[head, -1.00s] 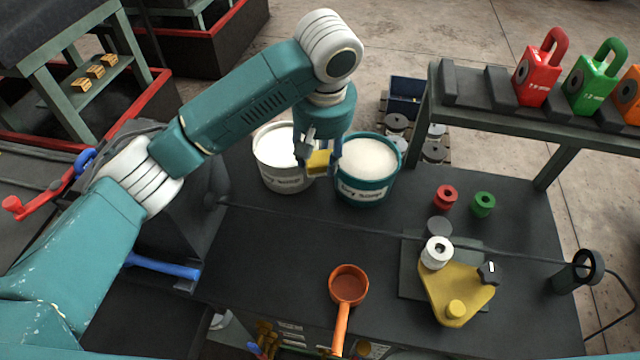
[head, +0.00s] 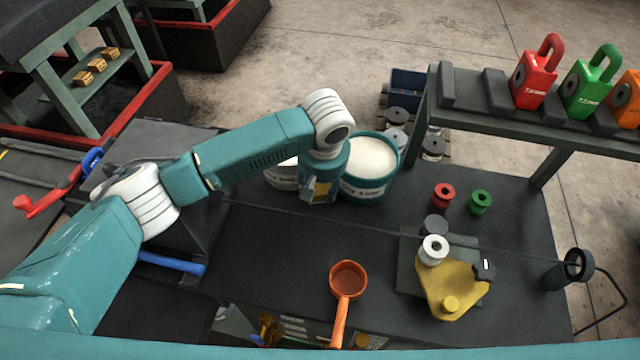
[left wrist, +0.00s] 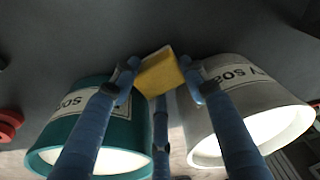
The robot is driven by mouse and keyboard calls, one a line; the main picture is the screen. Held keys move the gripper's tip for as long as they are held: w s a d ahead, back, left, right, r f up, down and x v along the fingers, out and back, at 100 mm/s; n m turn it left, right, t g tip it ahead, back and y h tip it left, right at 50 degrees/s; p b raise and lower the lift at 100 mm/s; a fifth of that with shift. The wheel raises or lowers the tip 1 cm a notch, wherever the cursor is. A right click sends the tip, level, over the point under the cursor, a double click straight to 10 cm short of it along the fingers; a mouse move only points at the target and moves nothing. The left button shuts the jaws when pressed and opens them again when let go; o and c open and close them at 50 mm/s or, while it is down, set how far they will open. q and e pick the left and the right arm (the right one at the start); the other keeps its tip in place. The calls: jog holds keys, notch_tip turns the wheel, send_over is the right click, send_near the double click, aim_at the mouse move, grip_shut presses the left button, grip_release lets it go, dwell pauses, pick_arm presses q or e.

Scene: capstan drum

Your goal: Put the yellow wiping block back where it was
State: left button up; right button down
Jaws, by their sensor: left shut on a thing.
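My left gripper (head: 318,192) points down in front of the gap between two buckets and is shut on the yellow wiping block. In the left wrist view the yellow wiping block (left wrist: 159,72) sits between the gripper's blue fingers (left wrist: 160,82), close to the dark bench top. I cannot tell whether it touches the bench. In the head view the gripper and wrist hide most of it. The teal bucket (head: 369,168) of white material stands just right of the gripper. The white bucket (head: 281,174) is partly hidden behind my arm. My right gripper is not in view.
An orange ladle (head: 347,283) lies at the bench's front. A yellow fixture (head: 452,285) with a white spool (head: 433,249) stands to the right, with red (head: 443,195) and green (head: 481,201) spools behind it. A thin line crosses the bench. The middle is otherwise clear.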

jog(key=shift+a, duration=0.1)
pick_arm(q)
jog(key=o, duration=1)
jog(key=shift+c, duration=0.2)
jog(key=shift+o, duration=1.1)
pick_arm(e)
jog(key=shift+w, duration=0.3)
